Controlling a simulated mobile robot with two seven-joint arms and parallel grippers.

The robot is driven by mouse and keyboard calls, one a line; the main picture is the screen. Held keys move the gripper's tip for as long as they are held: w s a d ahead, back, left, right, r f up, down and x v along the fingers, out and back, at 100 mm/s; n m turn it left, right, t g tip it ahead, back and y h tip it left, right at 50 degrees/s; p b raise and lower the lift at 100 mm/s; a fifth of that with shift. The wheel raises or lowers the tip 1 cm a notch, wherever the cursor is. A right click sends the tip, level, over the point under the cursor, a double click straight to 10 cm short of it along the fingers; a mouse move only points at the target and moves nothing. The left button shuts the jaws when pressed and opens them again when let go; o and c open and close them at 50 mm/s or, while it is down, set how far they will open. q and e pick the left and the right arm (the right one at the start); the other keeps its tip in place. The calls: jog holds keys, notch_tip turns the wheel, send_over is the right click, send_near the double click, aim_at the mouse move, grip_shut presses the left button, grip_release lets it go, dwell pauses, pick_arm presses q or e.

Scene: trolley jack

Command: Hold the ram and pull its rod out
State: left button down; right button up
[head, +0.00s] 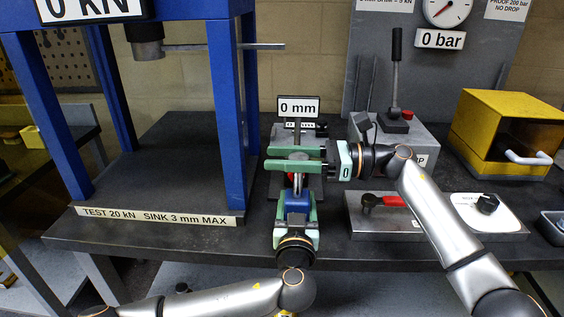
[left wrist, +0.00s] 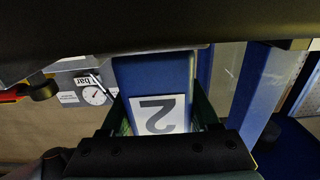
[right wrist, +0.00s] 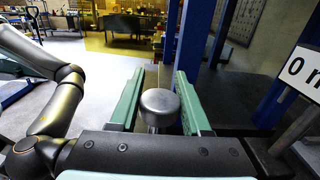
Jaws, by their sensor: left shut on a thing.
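The blue ram (head: 297,201) stands upright at the front edge of the bench, and its body with a white "2" label fills the middle of the left wrist view (left wrist: 155,75). My left gripper (head: 297,210) is shut on the ram's body, one green finger on each side. The ram's metal rod (head: 297,181) points up. Its round head (right wrist: 160,105) sits between the fingers of my right gripper (right wrist: 158,95) in the right wrist view. My right gripper (head: 290,159) reaches in from the right, open around the rod's top. The rod's lower end is hidden inside the ram.
A blue press frame (head: 228,120) stands left, with a horizontal bar sticking out. A "0 mm" sign (head: 298,106) stands just behind the grippers. Right are a hand pump with a lever (head: 396,75), a metal tray with a red-handled part (head: 395,201) and a yellow box (head: 505,107).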

pick_arm(q)
jog(key=shift+f, duration=0.15)
pick_arm(e)
jog(key=o, duration=0.4)
jog(key=shift+r, duration=0.15)
jog(key=shift+o, duration=0.2)
jog(key=d, duration=1.2)
jog(key=shift+s, duration=0.1)
pick_arm(q)
jog(key=shift+c, duration=0.2)
grip_release()
